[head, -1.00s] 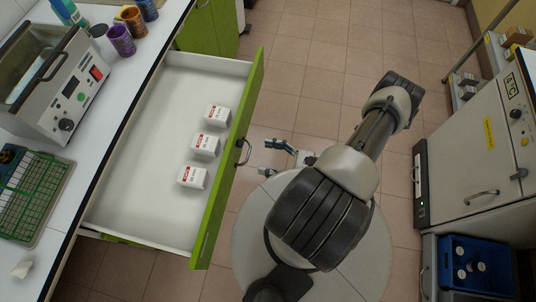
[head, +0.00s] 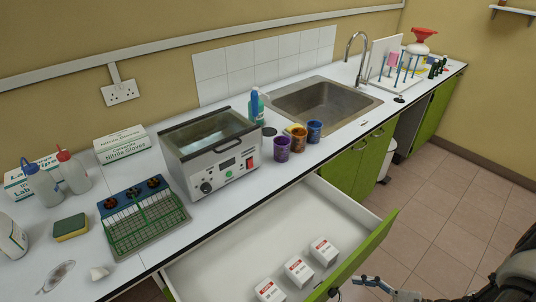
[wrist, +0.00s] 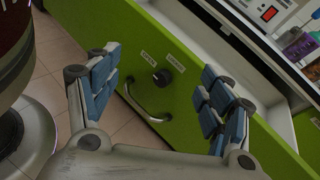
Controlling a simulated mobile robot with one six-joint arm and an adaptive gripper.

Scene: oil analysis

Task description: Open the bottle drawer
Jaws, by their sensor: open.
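The bottle drawer (head: 290,236) is pulled out from under the counter, with a green front and a pale interior. Three white boxes with red labels (head: 298,268) lie inside it near the front. In the wrist view, the green drawer front (wrist: 196,62) shows a curved metal handle (wrist: 148,108) and a dark round knob (wrist: 161,77) between two small labels. My gripper (wrist: 165,92) is open and empty, its blue-padded fingers spread on either side of the handle and apart from it. In the head view, my gripper (head: 366,281) is partly visible at the bottom, just outside the drawer front.
The counter holds a water bath (head: 212,155), a green rack (head: 146,222), coloured cups (head: 298,139), a sponge (head: 71,228) and wash bottles (head: 73,172). A sink (head: 325,107) is set in farther along. The tiled floor (head: 440,215) to the right is clear.

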